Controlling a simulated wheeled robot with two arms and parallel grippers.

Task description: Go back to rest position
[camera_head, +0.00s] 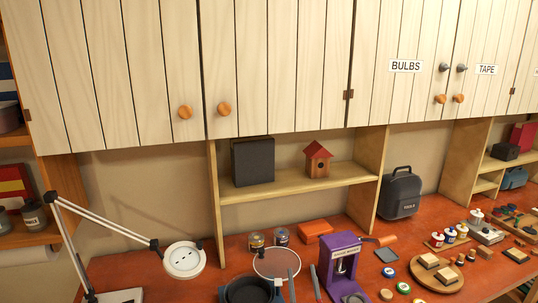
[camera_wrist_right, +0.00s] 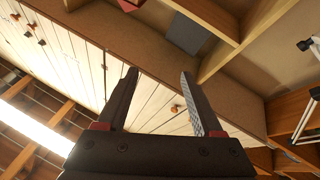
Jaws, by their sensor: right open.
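My right gripper (camera_head: 302,270) shows at the bottom middle of the head view, its two grey fingers pointing up and apart with nothing between them. In the right wrist view the fingers of the same gripper (camera_wrist_right: 158,75) are spread wide and empty, with the pale cabinet doors behind them. The rest of my right arm is mostly below the head view. My left gripper is not in view.
The cabinet (camera_head: 280,60) hangs over the red-brown worktop (camera_head: 130,268). A purple machine (camera_head: 343,262) stands just right of my right gripper. A white desk lamp (camera_head: 184,260) stands at left. A birdhouse (camera_head: 317,160) and dark box (camera_head: 253,161) are on the shelf.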

